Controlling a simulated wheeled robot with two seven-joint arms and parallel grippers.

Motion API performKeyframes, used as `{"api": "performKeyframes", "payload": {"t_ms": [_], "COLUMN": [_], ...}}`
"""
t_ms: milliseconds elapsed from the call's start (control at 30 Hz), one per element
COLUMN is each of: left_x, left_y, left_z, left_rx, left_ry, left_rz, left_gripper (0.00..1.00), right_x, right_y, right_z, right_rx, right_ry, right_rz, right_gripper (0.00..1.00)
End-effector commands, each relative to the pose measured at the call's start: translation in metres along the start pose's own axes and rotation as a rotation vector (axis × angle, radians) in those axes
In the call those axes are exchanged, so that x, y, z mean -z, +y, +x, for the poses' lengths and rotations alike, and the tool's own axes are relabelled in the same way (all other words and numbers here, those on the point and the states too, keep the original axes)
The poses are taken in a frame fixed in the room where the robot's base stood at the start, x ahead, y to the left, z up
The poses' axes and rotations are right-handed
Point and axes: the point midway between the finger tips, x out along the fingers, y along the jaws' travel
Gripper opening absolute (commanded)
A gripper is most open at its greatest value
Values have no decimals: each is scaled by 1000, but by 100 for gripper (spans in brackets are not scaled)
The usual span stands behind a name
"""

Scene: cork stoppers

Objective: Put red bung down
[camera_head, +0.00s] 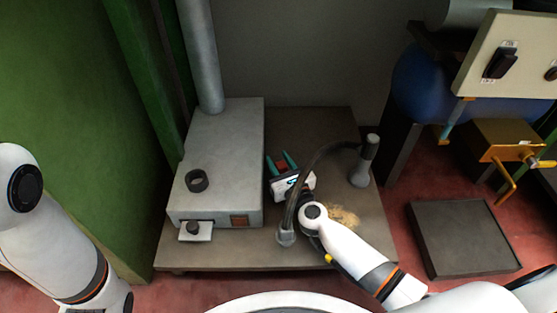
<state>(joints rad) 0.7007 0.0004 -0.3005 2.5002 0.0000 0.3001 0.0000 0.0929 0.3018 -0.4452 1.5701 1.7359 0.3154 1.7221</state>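My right arm comes in from the lower right. Its white gripper (281,163) is over the brown low platform (330,120), just right of the grey box (230,135). Its two teal-lined fingers point away from me with a small gap between them.
A dark ring (196,180) sits on the grey box, which has a reddish-brown square on its front. A black hose (313,160) arches near my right gripper to a grey upright fitting (364,163). Tan crumbs lie on the platform. A dark slab (463,237) lies on the floor.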

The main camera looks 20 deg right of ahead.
Motion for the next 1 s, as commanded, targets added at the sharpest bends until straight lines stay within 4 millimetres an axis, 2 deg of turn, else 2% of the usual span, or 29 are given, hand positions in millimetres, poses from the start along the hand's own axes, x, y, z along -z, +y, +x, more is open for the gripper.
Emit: {"api": "performKeyframes", "payload": {"t_ms": [200, 400, 1000], "left_x": [4, 5, 5], "left_y": [2, 3, 3], "left_z": [10, 13, 13], "left_rx": [0, 0, -2], "left_ry": [0, 0, 3], "left_rz": [0, 1, 1], "left_gripper": [36, 36, 36], "right_x": [-1, -1, -1], "right_y": [0, 0, 0], "right_z": [-41, -65, -69], "right_rx": [0, 0, 1], "right_ry": [-7, -4, -3], "right_rz": [0, -1, 0], "right_gripper": [36, 36, 36]}}
